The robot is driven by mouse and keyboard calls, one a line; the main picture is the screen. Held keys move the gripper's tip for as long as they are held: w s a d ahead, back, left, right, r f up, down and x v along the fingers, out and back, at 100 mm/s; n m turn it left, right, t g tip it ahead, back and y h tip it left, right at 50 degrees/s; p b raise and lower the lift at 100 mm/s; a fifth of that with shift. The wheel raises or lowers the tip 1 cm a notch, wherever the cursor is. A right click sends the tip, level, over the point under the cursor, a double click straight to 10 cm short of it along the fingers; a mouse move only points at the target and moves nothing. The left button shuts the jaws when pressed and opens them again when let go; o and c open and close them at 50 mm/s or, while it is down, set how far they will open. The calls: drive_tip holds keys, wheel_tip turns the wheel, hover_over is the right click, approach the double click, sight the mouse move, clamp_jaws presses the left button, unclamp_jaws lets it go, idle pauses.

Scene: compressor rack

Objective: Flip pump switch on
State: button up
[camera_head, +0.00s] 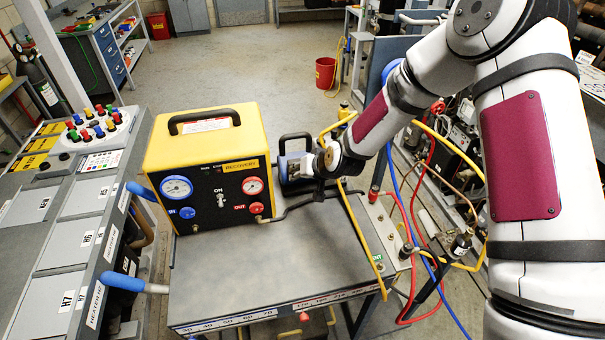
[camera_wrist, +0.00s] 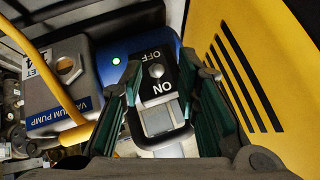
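The blue vacuum pump (camera_head: 291,170) with a black handle stands right of the yellow recovery unit in the head view. In the wrist view the pump (camera_wrist: 110,62) shows a black switch plate marked OFF and ON, lettering upside down. A small round grey switch (camera_wrist: 157,70) sits between the two words; I cannot tell which way it leans.
The yellow recovery unit (camera_head: 208,150) stands close on the left, its slotted side near a finger in the wrist view. A yellow hose (camera_wrist: 52,75) crosses the pump's other side. Red, blue and yellow hoses and a manifold plate (camera_head: 378,225) lie right. The grey cart top (camera_head: 270,260) is clear in front.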

drive_tip(key=v, duration=1.2)
idle(0.3)
drive_tip(key=s+d+r+h, duration=0.2)
drive_tip(key=s+d+r, duration=0.35)
drive_tip(key=r, duration=0.25)
drive_tip(key=s+d+r+h, duration=0.3)
drive_tip(key=s+d+r, duration=0.25)
drive_tip(key=r, duration=0.25)
drive_tip(key=s+d+r, duration=0.3)
drive_tip(key=s+r, duration=0.1)
drive_tip(key=s, duration=0.5)
drive_tip(key=s+d+r+m+g, duration=0.1)
drive_tip(key=s+d+r, duration=0.2)
drive_tip(key=s, duration=0.6)
drive_tip(key=shift+r, duration=0.5)
